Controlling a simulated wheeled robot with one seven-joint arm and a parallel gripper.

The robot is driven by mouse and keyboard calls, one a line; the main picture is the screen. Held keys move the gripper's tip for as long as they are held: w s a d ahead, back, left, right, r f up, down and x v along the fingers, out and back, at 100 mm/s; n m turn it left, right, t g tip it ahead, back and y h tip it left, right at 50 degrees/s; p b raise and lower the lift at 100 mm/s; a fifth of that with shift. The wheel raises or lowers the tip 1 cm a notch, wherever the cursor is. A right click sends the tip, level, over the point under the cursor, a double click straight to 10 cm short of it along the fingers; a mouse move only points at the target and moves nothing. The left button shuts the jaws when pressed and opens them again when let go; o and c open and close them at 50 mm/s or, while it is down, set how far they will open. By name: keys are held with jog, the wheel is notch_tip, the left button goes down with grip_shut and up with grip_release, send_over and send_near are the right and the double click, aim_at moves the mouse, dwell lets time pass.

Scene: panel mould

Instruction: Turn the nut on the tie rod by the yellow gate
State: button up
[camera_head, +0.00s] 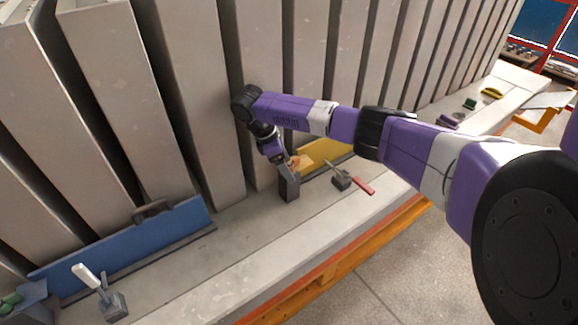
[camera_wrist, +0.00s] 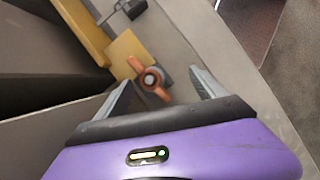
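The nut (camera_wrist: 138,68) is orange with two wings and sits around the round grey end of the tie rod (camera_wrist: 150,79). It also shows, small and partly hidden, in the head view (camera_head: 296,163). The yellow gate (camera_head: 322,152) stands just behind and to the right of it; its yellow face also shows in the wrist view (camera_wrist: 85,32). My gripper (camera_wrist: 160,77) is open, with one finger on each side of the nut and a gap to each. I cannot tell whether the fingertips reach its depth.
A dark grey block (camera_head: 289,188) stands below my gripper. A clamp with a red handle (camera_head: 357,183) lies to the right. A blue gate (camera_head: 130,240) and a white-handled clamp (camera_head: 88,275) are at the left. Tall concrete panels (camera_head: 195,90) rise behind; the front ledge (camera_head: 235,270) is clear.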

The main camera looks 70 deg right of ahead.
jog(key=shift+d+r, duration=0.2)
jog(key=shift+d, duration=0.3)
jog(key=shift+d+r, duration=0.2)
jog(key=shift+d, duration=0.25)
jog(key=shift+r, duration=0.55)
notch_tip(320, 180, up, 19)
jog(key=a, duration=0.1)
jog(key=shift+w+a+f, duration=0.15)
jog(key=shift+a+f, duration=0.05)
jog(key=shift+a, duration=0.2)
